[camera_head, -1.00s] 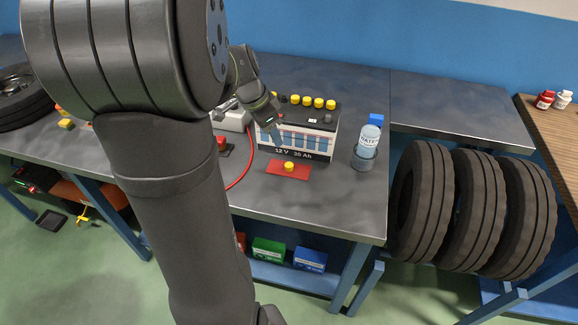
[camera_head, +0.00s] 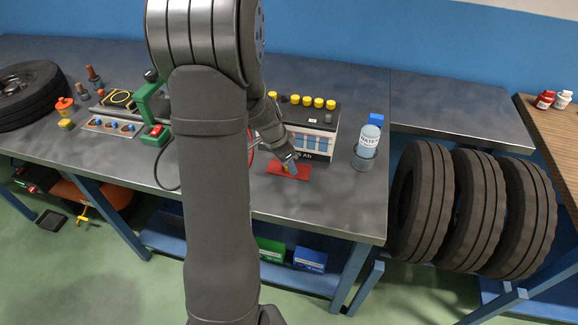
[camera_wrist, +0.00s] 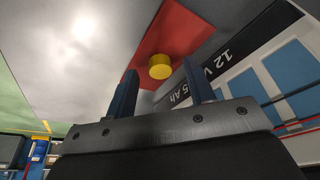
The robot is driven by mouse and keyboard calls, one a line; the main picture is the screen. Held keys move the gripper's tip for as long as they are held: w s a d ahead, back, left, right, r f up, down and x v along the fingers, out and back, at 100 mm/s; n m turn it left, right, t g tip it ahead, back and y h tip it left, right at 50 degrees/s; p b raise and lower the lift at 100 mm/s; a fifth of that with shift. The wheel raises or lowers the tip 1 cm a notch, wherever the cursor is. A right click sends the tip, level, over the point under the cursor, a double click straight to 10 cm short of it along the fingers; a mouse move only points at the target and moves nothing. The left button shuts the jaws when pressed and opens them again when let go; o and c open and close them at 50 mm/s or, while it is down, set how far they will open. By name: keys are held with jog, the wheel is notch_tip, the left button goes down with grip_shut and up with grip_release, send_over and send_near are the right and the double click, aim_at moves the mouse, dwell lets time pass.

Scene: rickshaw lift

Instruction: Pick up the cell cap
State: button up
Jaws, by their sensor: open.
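The yellow cell cap (camera_wrist: 160,66) sits on a red mat (camera_wrist: 183,28) in front of the battery. In the head view the red mat (camera_head: 301,175) lies on the bench and my gripper (camera_head: 290,168) is over it, hiding most of the cap. In the wrist view my gripper (camera_wrist: 160,88) is open and empty, its two dark fingers either side of the cap's line. The cap shows just beyond the fingertips; I cannot tell the exact gap. More yellow caps sit along the top of the battery (camera_head: 316,128).
The battery stands right behind the mat. A green clamp-like tool (camera_head: 152,110) is to the left. The bench front right is clear.

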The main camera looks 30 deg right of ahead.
jog(key=shift+f, duration=0.2)
jog(key=c, duration=0.9)
jog(key=shift+r, duration=0.1)
